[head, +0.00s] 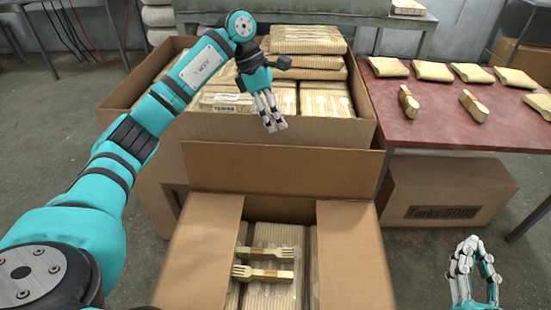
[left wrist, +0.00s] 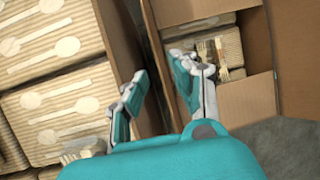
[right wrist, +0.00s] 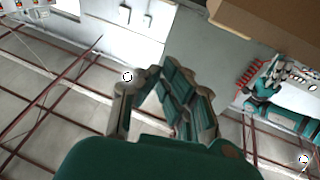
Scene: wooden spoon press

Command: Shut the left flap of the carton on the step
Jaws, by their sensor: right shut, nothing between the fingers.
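The carton stands at the bottom centre of the head view, with its back flap (head: 283,168) upright. The left flap (head: 200,250) and right flap (head: 352,250) appear folded inward beside a central gap; I cannot tell whether they lie fully flat. Packs (head: 270,235) and two wooden forks (head: 265,264) show in the gap. The forks also show in the left wrist view (left wrist: 220,72). My left gripper (head: 274,122) is open and empty, beyond the back flap and above the larger box. My right gripper (head: 472,250) is shut and empty, right of the carton and apart from it.
A large open box (head: 290,130) full of packs stands behind the carton. A red table (head: 440,125) with several packs is at the right, with a closed box (head: 450,190) below it. Free floor (head: 415,260) lies between the carton and my right gripper.

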